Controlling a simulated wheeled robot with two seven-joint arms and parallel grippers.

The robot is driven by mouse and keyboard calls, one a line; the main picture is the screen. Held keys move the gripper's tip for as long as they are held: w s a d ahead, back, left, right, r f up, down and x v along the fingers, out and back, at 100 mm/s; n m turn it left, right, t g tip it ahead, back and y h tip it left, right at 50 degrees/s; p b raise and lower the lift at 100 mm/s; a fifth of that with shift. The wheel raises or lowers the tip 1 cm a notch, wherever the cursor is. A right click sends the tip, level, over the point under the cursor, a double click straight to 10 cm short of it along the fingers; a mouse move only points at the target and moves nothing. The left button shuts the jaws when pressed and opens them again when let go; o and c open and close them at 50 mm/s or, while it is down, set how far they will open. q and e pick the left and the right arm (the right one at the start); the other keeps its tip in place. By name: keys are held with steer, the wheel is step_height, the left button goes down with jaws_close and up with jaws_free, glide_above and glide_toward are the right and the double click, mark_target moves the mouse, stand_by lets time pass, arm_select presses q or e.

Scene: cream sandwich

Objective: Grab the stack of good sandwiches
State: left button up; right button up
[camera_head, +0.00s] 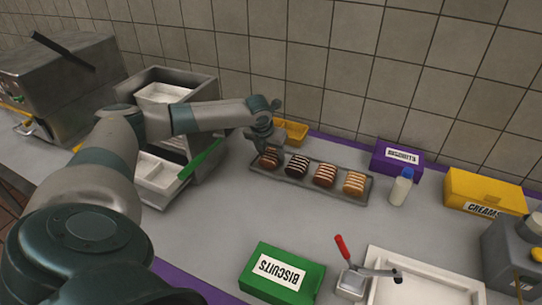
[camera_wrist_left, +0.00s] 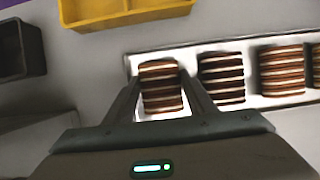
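A grey tray (camera_head: 262,172) holds a row of several striped sandwich stacks. The leftmost stack (camera_head: 269,158) stands at the tray's left end, and it also shows in the left wrist view (camera_wrist_left: 161,88). My left gripper (camera_head: 266,143) is over this stack, pointing down. In the left wrist view its fingers (camera_wrist_left: 162,80) lie on either side of the stack, very close to it. I cannot tell whether they touch it. The stack appears to rest on the tray. The other stacks (camera_head: 296,165) stand to its right. My right gripper is not in view.
A yellow bin (camera_head: 291,131) stands just behind the tray. A purple box (camera_head: 396,158), a white bottle (camera_head: 401,188) and a yellow creams box (camera_head: 480,190) stand to the right. A green biscuits box (camera_head: 282,272) and a red-handled tool (camera_head: 343,249) are in front.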

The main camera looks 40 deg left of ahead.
mark_target(274, 150)
arm_select(q)
steer(key=shift+c, duration=0.9)
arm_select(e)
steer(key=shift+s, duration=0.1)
arm_select(q)
steer(key=shift+r, duration=0.15)
